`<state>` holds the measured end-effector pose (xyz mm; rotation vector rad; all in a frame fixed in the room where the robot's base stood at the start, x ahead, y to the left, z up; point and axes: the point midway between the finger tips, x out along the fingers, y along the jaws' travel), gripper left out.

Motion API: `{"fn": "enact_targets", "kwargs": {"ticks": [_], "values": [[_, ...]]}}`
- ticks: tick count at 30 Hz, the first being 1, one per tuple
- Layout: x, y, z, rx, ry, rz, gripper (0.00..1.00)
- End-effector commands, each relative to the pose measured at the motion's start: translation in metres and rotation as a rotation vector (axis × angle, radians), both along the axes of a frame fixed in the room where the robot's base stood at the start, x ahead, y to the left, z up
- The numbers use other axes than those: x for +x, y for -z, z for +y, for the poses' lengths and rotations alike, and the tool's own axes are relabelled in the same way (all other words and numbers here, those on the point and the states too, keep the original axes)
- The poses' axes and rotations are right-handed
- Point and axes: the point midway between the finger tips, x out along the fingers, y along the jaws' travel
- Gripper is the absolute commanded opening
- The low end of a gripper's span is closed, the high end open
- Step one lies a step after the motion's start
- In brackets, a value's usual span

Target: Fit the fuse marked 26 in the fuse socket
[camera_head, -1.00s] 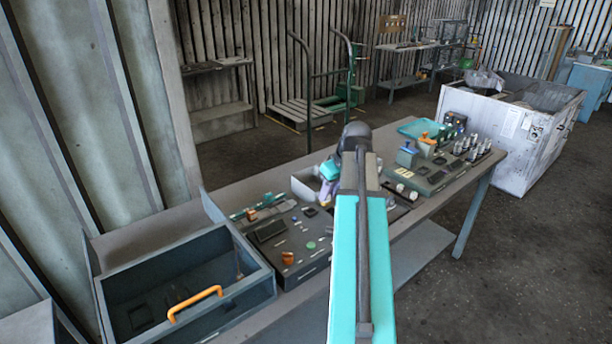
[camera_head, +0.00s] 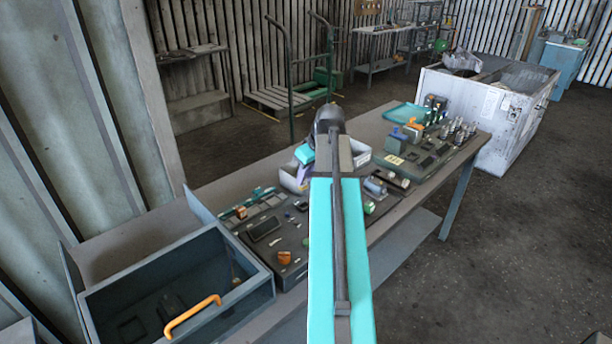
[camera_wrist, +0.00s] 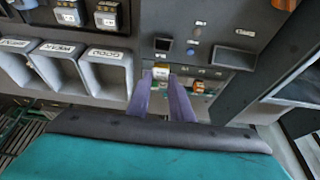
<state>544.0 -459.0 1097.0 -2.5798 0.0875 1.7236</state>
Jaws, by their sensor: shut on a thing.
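My gripper (camera_wrist: 162,82) shows in the wrist view as two purple fingers, shut on a small pale and yellow piece (camera_wrist: 161,72) between the tips. It is probably the fuse, but its marking is too small to read. The piece is over or in front of a dark panel (camera_wrist: 219,22) with small openings. A dark square opening (camera_wrist: 162,44) and a blue round part (camera_wrist: 191,48) are close by. I cannot tell which opening is the fuse socket.
Labelled grey bins (camera_wrist: 104,75) stand left of the fingers in the wrist view. An orange part (camera_wrist: 199,87) sits just right of them. In the head view, an open drawer box (camera_head: 240,291) is at the bench's left and a crowded dark board (camera_head: 408,172) is at its right.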

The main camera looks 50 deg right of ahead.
Motion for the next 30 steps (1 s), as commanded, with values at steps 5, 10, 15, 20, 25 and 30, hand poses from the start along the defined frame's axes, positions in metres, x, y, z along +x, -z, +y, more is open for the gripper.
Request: {"fn": "enact_targets", "kwargs": {"ticks": [5,10,15,20,25,30], "values": [[0.0,0.006,0.0,0.0,0.001,0.0,0.06],[-0.001,0.017,0.0,0.0,0.001,0.001,0.06],[-0.001,0.03,0.0,0.0,0.001,0.001,0.06],[-0.001,0.042,0.0,0.0,0.001,0.0,0.06],[-0.001,0.052,-0.001,-0.001,0.001,0.0,0.06],[-0.001,0.057,-0.001,-0.001,0.001,0.0,0.06]]}}
